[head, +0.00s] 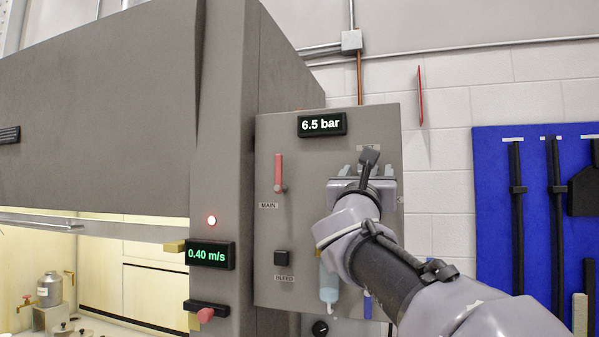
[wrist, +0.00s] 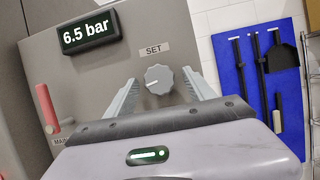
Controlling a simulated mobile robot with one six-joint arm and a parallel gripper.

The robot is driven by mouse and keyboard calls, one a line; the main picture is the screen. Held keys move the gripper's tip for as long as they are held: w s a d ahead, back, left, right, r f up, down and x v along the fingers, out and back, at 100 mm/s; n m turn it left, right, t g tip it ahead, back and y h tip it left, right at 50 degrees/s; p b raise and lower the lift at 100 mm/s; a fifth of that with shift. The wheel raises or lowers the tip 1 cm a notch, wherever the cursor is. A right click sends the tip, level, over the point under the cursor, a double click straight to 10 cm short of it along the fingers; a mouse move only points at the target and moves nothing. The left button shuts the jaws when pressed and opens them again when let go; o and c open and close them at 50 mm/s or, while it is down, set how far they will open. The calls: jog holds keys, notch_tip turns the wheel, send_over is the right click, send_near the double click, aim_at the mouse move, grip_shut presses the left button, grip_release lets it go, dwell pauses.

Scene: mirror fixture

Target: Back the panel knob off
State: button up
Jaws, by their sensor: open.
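The panel knob (wrist: 158,79) is a grey, ridged round knob with a white mark, under a SET label (wrist: 154,49) on the grey panel (head: 264,150). My gripper (head: 362,172) is in front of the panel's right side and hides the knob in the head view. In the wrist view my gripper (wrist: 162,92) is open, with one pale finger on each side of the knob and visible gaps between. I cannot tell how far the fingertips are from the panel. The display (head: 321,124) at the panel's top reads 6.5 bar; it also shows in the wrist view (wrist: 90,32).
Left of the knob are a red MAIN lever (head: 279,173) and a black BLEED button (head: 283,258). A cabinet post at left carries a 0.40 m/s display (head: 210,254). A blue tool board (head: 491,200) hangs on the wall at right.

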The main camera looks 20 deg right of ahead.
jog(key=c, duration=1.4)
jog(key=shift+o, duration=0.2)
jog(key=shift+n+y, duration=0.3)
jog(key=shift+n, duration=0.1)
